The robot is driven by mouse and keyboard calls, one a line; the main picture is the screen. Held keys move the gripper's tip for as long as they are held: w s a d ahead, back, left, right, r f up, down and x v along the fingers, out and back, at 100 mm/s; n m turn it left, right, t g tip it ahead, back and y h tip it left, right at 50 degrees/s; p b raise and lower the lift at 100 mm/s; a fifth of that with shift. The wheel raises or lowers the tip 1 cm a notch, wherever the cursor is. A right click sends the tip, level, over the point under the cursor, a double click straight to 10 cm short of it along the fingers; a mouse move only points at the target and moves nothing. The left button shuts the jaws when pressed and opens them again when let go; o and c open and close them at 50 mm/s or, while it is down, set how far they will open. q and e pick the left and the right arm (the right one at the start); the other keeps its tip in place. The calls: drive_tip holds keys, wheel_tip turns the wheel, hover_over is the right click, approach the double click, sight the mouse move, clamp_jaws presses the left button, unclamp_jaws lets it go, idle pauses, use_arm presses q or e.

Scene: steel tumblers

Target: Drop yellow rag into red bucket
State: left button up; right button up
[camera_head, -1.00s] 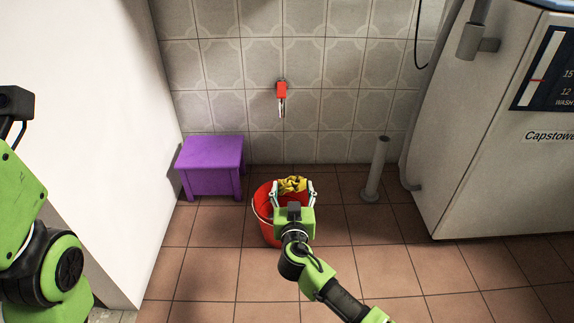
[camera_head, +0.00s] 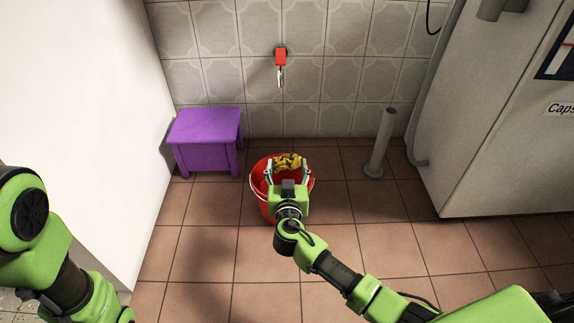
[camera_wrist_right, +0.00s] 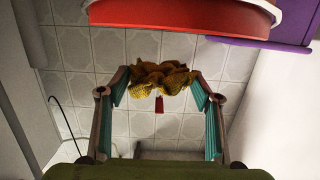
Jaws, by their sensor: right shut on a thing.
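The yellow rag (camera_head: 288,161) is crumpled between the fingertips of my right gripper (camera_head: 287,168), at the red bucket (camera_head: 262,200) in the head view. The gripper is shut on the rag and overlaps the bucket's opening in that view. In the right wrist view the rag (camera_wrist_right: 160,76) spans the two fingertips, and the bucket (camera_wrist_right: 180,17) crosses the top edge, apart from the rag in the picture. That view looks upside down. The gripper and rag hide part of the bucket's inside. My left arm shows at the lower left, but its gripper is out of view.
A purple stool (camera_head: 205,140) stands left of the bucket by the tiled wall. A red-handled tap (camera_head: 280,57) is on the wall above. A grey pipe (camera_head: 382,145) stands to the right, beside a large washing machine (camera_head: 480,110). The tiled floor in front is clear.

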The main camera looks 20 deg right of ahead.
sight(287, 163)
drive_tip(key=o, duration=1.1)
drive_tip(key=shift+c, duration=0.2)
wheel_tip(287, 163, up, 10)
